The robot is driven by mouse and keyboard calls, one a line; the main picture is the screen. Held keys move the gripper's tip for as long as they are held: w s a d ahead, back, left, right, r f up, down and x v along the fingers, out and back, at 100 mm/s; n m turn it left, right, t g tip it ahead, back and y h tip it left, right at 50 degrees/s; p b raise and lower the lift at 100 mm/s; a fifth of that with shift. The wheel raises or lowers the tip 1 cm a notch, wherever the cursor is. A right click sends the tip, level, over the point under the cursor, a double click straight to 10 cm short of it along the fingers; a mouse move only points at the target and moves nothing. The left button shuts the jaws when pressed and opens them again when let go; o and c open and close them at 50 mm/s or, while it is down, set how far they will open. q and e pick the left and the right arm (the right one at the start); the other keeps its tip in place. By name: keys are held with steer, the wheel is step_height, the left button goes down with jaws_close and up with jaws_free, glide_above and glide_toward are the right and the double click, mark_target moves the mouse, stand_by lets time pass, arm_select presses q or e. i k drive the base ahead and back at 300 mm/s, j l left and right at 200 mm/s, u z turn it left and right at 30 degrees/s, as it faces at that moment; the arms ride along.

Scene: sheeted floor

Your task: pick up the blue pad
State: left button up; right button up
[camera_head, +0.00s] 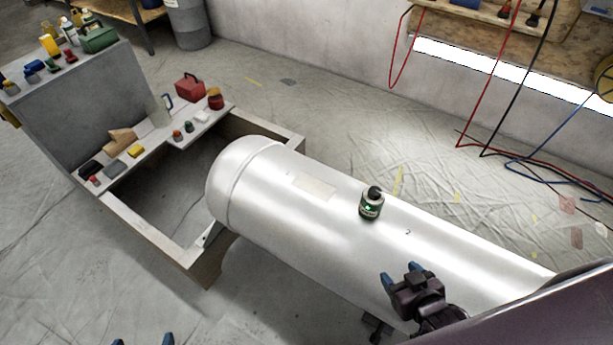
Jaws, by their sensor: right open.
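A small blue item (34,66), which looks like the blue pad, lies on the top ledge of the grey bench at the far left. It is too small to make out clearly. My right gripper (401,277) is open and empty, with blue fingertips, over the near side of the white tank (290,225). It is far from the blue item. My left gripper (143,341) shows only two blue fingertips at the bottom edge. They are apart with nothing visible between them; the rest is out of frame.
A dark green jar (371,204) stands on the tank. The bench's lower shelf (145,143) holds several small items and a red toolbox (190,87). A green case (99,39) sits on the top ledge. Hoses (560,168) lie at right. Sheeted floor is open at lower left.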

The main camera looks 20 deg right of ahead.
mark_target(36, 65)
steer(key=i+j+u, duration=0.2)
steer(key=j, duration=0.2)
steer(key=i+j+u, duration=0.15)
steer(key=j, duration=0.2)
steer(key=i+j+u, duration=0.9)
steer(key=i, duration=0.25)
steer(key=i+j+u, duration=0.1)
steer(key=i+u, duration=0.25)
steer(key=i, duration=0.15)
steer(key=i+u, duration=0.35)
steer(key=i, duration=0.15)
steer(key=i+z, duration=0.1)
steer(key=i, duration=0.55)
steer(key=i+j, duration=0.15)
steer(key=i, duration=0.5)
steer(key=i+z, duration=0.7)
steer(key=i+j+z, duration=0.15)
steer(key=z, duration=0.15)
steer(key=i+j+z, duration=0.1)
steer(key=i+z, duration=0.25)
steer(key=i+j+z, duration=0.1)
steer(key=z, duration=0.3)
steer(key=i+j+z, duration=0.2)
steer(key=z, duration=0.15)
steer(key=j, duration=0.05)
